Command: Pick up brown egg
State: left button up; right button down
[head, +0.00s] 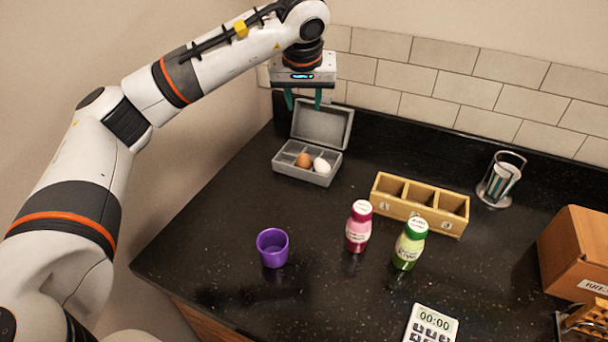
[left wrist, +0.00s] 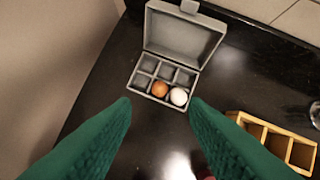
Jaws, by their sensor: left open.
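The brown egg (head: 303,160) sits in a compartment of the open grey egg box (head: 283,165), at the back left of the black counter. It also shows in the left wrist view (left wrist: 159,89), in the box's near row, left of the white egg (left wrist: 179,96). The white egg (head: 321,165) is right beside it in the head view. My left gripper (head: 303,101) is open and empty, with its teal fingers pointing down above the box. In the left wrist view the two fingers (left wrist: 160,105) stand wide apart, with the box showing beyond them. My right gripper is out of view.
The box's raised lid (head: 322,123) stands at its back. A purple cup (head: 272,247), a pink bottle (head: 358,227), a green-capped bottle (head: 409,245) and a wooden divided box (head: 420,207) stand in front and right. Counter between cup and egg box is clear.

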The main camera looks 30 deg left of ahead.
pick_arm(q)
jog(key=b, duration=0.6)
send_near(304, 156)
jog(key=p+x, duration=0.1)
jog(key=x, duration=0.3)
jog(key=shift+w+f, duration=0.1)
jog(key=shift+f, duration=0.3)
jog(key=p+x, duration=0.1)
jog(key=x, duration=0.3)
jog(key=shift+a, duration=0.2)
jog(key=shift+f, duration=0.4)
jog(key=shift+w+a+f, duration=0.1)
jog(key=shift+f, duration=0.2)
jog(key=shift+c, duration=1.4)
jog(key=shift+w, duration=0.15)
jog(key=shift+r, duration=0.15)
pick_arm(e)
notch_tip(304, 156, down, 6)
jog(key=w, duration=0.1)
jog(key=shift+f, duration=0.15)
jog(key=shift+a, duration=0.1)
